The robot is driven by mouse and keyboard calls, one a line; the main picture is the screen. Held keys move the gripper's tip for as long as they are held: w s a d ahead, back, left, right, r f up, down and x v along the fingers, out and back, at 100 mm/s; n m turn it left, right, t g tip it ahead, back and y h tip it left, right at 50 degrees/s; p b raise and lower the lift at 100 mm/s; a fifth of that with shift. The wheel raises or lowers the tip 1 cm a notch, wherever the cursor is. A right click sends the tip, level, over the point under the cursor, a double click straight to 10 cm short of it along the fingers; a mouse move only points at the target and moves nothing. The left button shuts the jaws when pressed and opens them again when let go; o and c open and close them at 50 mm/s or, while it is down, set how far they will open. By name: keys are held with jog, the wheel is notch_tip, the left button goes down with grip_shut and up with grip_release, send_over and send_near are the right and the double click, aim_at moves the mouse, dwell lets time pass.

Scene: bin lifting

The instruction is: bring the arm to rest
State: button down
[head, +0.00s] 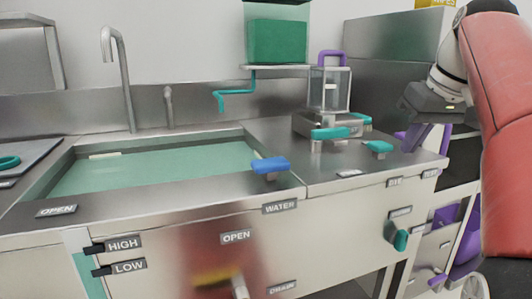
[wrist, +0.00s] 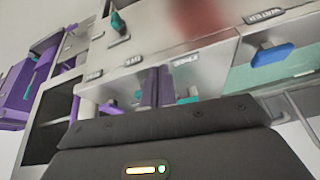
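My gripper (head: 415,137) hangs at the right of the head view, over the right end of the steel counter (head: 345,185). Its dark body shows below a white wrist, and my red arm fills the right edge. In the wrist view its two purple-grey fingers (wrist: 156,87) stand close together with nothing seen between them. It looks shut and empty. Whether the fingertips touch the counter cannot be told.
A sink of green water (head: 150,168) with a blue handle (head: 270,165) lies left. A clear container with a purple handle (head: 330,88) stands at the back of the counter near teal levers (head: 378,147). Purple bins (head: 468,245) sit in a rack at lower right.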

jog(key=s+a+f, duration=0.3)
jog(key=s+f, duration=0.3)
jog(key=f, duration=0.3)
jog(key=s+a+f+m+h, duration=0.1)
jog(key=s+a+f, duration=0.3)
jog(key=f, duration=0.6)
jog(key=s+a+f+m+t, duration=0.1)
jog(key=s+a+f, duration=0.3)
jog(key=s+f, duration=0.5)
jog(key=shift+f+h, duration=0.15)
jog(key=shift+h, duration=0.25)
